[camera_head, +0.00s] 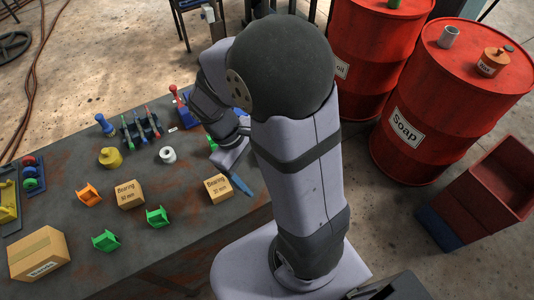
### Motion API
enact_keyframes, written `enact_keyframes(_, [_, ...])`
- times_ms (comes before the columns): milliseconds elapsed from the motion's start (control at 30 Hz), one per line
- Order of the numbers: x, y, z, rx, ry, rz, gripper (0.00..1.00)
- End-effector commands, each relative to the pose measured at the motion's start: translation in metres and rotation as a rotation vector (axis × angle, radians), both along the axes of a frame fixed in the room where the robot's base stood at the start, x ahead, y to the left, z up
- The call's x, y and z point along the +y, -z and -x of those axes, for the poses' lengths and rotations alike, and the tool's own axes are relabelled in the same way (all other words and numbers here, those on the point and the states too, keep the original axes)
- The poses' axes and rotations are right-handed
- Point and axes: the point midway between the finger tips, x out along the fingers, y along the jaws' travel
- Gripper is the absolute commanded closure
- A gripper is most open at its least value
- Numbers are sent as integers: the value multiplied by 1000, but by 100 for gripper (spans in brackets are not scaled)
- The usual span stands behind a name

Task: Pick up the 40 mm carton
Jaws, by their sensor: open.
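Two small tan cartons marked "Bearing" stand on the dark workbench. The left carton (129,194) has a number that looks like 50 or 51 mm. The right carton (218,188) has a number that looks like 31 mm, but the print is small. I cannot make out a carton clearly marked 40 mm. My gripper (238,178) is open, above the bench close to the right carton's upper right side. My arm hides part of the gripper and the bench behind it. I see nothing held in the jaws.
A larger carton (39,254) stands at the bench's front left. An orange bracket (88,195), green brackets (157,217), a yellow part (110,158), a white roll (168,155) and a tool rack (140,130) surround the cartons. Red drums (425,110) stand right.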

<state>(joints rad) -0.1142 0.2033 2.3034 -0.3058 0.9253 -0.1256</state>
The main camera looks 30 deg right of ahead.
Motion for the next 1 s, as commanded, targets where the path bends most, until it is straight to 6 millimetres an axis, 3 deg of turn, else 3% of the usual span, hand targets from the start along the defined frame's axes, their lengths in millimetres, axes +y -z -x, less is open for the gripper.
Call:
enact_keyframes(33, [-5,19,-8,59,-84,44,23])
enact_keyframes(100, [-15,32,-20,133,-199,111,23])
enact_keyframes(300, [-36,70,-63,341,-509,318,23])
enact_keyframes(500, [-44,100,-106,500,-743,514,23])
enact_keyframes(733, [-42,114,-133,582,-866,634,23])
enact_keyframes(1000, [-43,115,-137,598,-886,658,23])
